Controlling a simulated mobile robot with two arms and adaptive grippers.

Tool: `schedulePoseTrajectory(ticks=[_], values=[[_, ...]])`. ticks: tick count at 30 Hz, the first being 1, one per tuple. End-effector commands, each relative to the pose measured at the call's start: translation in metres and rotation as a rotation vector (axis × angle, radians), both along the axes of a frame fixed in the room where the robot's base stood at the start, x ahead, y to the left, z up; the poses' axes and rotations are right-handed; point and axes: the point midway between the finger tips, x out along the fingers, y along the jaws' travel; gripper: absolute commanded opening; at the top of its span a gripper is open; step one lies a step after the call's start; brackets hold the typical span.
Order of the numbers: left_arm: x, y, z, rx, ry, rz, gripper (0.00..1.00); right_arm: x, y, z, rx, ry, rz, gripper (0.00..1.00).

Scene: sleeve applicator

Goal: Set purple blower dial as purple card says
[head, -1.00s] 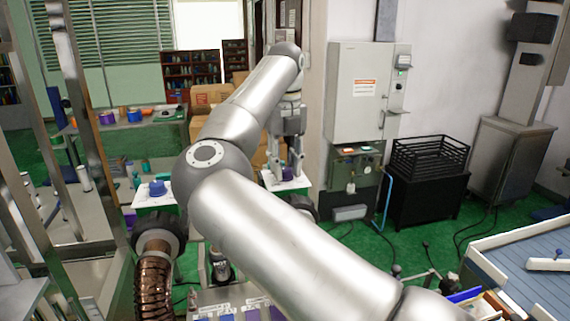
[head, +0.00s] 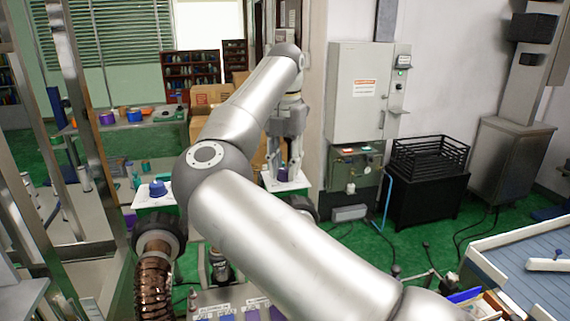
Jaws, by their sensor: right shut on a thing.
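My right gripper (head: 283,173) points down over a white-topped stand (head: 303,182) behind my arm. It is shut on a small dark purple dial (head: 283,176), which shows only as a sliver between the fingertips. Where the dial points cannot be read. A blue dial (head: 158,188) sits on another white top to the left of my arm. At the bottom edge, white labels and blue to purple cards (head: 277,313) show in part. Their markings are too small to read. My left gripper is out of view.
My right arm crosses the middle and hides much of the stands. A dark ringed nozzle with a copper hose (head: 155,275) stands at left. A grey cabinet (head: 357,85) and a black crate (head: 428,158) stand at right. Metal posts line the left.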

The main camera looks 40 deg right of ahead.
Motion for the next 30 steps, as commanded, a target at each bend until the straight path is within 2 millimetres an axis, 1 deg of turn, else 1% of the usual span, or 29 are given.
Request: schedulePoseTrajectory(ticks=[9, 18, 24, 30], values=[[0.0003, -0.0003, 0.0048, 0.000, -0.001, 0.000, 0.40, 0.0003, -0.0002, 0.0015, -0.002, -0.002, -0.299, 0.04], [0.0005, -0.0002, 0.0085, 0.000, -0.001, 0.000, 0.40, 0.0004, -0.0004, 0.0014, -0.003, -0.002, -0.558, 0.04], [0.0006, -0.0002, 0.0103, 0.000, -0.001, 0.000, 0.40, 0.0003, -0.0004, 0.0014, -0.004, -0.002, -0.685, 0.04], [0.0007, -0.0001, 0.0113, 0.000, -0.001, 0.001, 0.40, 0.0004, -0.0005, 0.0014, -0.003, -0.003, -0.763, 0.04]])
